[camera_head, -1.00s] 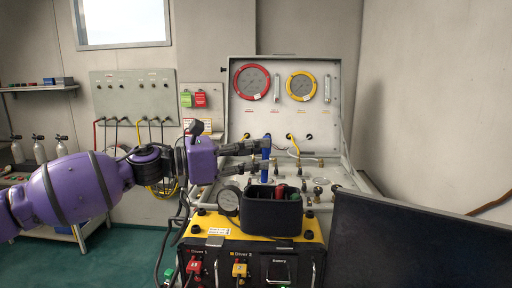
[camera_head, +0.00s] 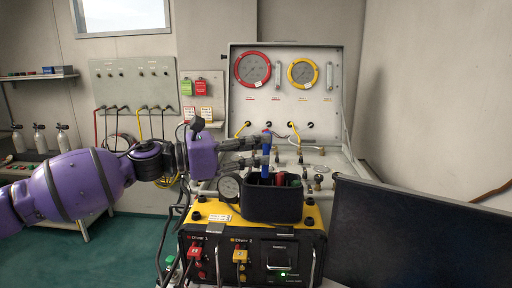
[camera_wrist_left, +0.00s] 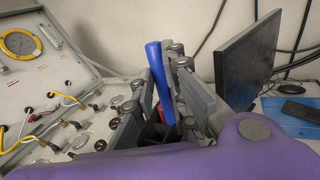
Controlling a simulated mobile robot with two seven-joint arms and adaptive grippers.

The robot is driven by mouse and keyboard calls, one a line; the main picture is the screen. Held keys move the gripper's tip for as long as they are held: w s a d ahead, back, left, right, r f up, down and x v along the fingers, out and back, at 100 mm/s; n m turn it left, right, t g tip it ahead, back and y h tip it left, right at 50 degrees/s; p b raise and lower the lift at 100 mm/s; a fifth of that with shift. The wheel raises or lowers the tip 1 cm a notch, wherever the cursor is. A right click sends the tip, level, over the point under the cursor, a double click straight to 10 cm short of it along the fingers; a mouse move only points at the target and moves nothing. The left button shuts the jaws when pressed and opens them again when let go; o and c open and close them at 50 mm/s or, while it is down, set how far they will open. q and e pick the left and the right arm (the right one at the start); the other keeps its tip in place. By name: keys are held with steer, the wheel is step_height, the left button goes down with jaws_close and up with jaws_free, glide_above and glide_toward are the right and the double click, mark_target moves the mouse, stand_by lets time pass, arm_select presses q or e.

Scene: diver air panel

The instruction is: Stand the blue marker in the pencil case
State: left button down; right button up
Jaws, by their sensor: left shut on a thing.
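The blue marker (camera_head: 266,150) is upright, its top standing above my left gripper (camera_head: 262,152). The gripper is shut on it, fingers reaching in from the left. The dark pencil case (camera_head: 272,207) stands on the yellow-topped box. The marker's lower end is at the case's opening, seemingly inside its mouth; how deep it goes is hidden by the front wall. In the left wrist view the marker (camera_wrist_left: 160,80) leans slightly between the two fingers (camera_wrist_left: 170,100). My right gripper is not in view.
Red and green items (camera_head: 282,179) stick up in the case's right part. A round gauge (camera_head: 229,187) is close to its left. The panel with valves and hoses (camera_head: 286,85) is behind. A dark screen (camera_head: 420,238) fills the lower right.

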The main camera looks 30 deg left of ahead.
arm_select(q)
steer(key=shift+s+f, duration=0.1)
steer(key=shift+f, duration=0.15)
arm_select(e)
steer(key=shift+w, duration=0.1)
arm_select(q)
steer(key=shift+f, duration=0.1)
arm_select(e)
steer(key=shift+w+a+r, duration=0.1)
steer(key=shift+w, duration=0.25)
arm_select(q)
steer(key=shift+f, duration=0.1)
steer(key=shift+f, duration=0.3)
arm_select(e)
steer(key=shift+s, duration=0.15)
arm_select(q)
steer(key=shift+f, duration=0.5)
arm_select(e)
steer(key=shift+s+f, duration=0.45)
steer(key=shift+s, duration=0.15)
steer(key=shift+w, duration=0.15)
